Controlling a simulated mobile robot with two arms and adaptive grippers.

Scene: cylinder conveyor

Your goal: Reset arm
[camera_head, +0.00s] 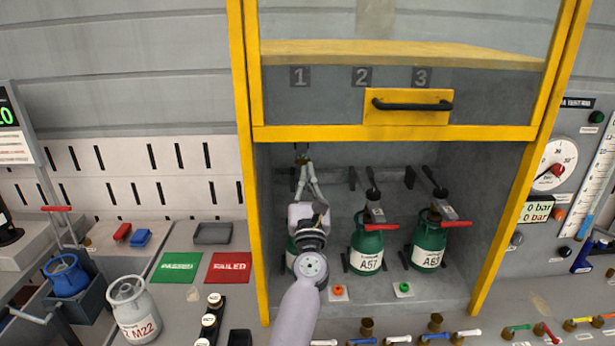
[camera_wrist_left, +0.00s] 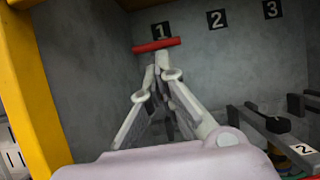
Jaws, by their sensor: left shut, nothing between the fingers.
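My left gripper (camera_head: 303,162) is inside the yellow-framed cabinet, in front of bay 1, with its fingers pointing up and back. Its fingers are shut with nothing between them. In the left wrist view the fingertips (camera_wrist_left: 162,62) meet just below a red bar (camera_wrist_left: 156,45) under the number 1; I cannot tell whether they touch it. My right gripper is not in view.
Green cylinders A57 (camera_head: 366,246) and another (camera_head: 429,244) with red handles stand to the right. The raised door (camera_head: 500,133) hangs above. Left are a grey cylinder M22 (camera_head: 133,308), a blue cylinder (camera_head: 66,275), and green and red mats (camera_head: 228,268). Several valves line the front.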

